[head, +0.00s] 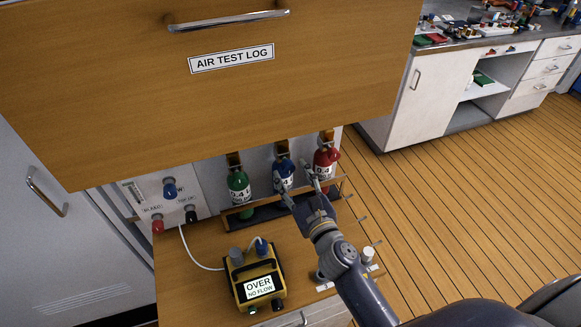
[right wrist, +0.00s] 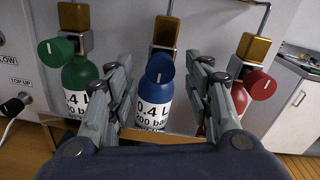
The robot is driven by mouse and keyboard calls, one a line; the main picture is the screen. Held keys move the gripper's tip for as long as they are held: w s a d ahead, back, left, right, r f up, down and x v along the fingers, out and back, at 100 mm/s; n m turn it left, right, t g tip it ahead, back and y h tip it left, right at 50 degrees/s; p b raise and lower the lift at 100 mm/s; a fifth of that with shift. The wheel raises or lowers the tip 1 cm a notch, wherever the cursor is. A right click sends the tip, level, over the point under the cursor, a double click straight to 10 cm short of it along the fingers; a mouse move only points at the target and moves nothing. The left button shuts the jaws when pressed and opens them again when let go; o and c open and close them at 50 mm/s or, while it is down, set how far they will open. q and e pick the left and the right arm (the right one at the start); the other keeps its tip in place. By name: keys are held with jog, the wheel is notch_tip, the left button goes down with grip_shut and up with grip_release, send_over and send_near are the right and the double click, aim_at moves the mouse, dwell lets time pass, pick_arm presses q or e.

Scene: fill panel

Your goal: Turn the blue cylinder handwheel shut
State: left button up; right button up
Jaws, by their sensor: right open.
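The blue cylinder (head: 283,176) stands upright in the middle of a row of three; it also shows in the right wrist view (right wrist: 152,110). Its blue handwheel (right wrist: 160,68), with a white mark line, faces the wrist camera under a brass valve block. My right gripper (head: 297,183) is open in front of the blue cylinder. In the right wrist view its fingers stand to the left and right of the handwheel, with visible gaps on both sides. I see no contact. My left gripper is not in view.
The green cylinder (head: 238,186) is left and the red cylinder (head: 326,164) right, close beside my fingers. A rack rail (head: 262,211) runs before them. A yellow meter (head: 257,278) reads "OVER NO FLOW". The "AIR TEST LOG" cabinet (head: 130,100) overhangs the bench.

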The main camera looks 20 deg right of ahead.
jog(key=shift+w, duration=1.1)
jog(key=c, duration=1)
jog(key=shift+c, duration=0.2)
